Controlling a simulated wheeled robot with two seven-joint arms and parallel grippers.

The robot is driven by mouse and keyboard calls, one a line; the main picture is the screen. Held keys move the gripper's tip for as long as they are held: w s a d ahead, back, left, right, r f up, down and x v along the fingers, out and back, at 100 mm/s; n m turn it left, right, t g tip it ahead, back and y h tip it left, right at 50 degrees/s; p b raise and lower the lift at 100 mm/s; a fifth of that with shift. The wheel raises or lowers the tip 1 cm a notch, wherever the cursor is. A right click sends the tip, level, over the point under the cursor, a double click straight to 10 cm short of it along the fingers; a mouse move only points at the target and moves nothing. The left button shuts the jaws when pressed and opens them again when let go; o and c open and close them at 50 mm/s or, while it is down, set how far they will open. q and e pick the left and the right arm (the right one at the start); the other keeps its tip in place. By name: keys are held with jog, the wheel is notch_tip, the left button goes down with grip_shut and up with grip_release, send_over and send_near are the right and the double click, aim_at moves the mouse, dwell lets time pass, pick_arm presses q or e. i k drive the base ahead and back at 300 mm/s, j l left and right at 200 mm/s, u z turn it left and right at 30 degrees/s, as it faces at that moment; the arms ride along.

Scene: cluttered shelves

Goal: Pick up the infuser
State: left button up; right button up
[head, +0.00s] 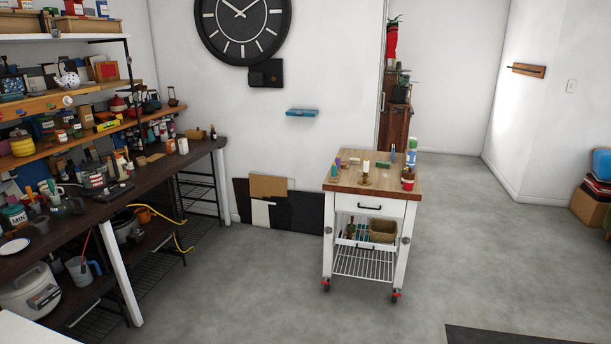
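I cannot pick out the infuser for certain; many small items on the shelves and the cart are too small to tell apart. A white patterned teapot (68,74) stands on the upper wooden shelf at the left. Dark kettle-like pots (151,103) stand on the shelf further back. The wheeled cart (343,185) in the middle has a wooden top with a candle in a brass holder (366,173), a red pot (407,179) and several small items. Neither of my grippers is in view.
A dark workbench (125,192) crowded with tools and jars runs along the left wall under the shelves. A rice cooker (30,291) sits below it. A yellow cable (165,216) hangs near its end. The grey floor (240,295) between bench and cart is clear.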

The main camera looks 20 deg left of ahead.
aim_at(41, 225)
jog(key=i+u, duration=0.3)
jog(key=i, duration=0.55)
jog(key=i+l+u, duration=0.1)
jog(key=i+u, duration=0.2)
jog(key=i, duration=0.55)
jog(key=i+j+u, duration=0.15)
jog(key=i+u, duration=0.35)
jog(key=i, duration=0.3)
jog(key=i+l+u, duration=0.15)
jog(key=i+u, duration=0.3)
jog(key=i, duration=0.3)
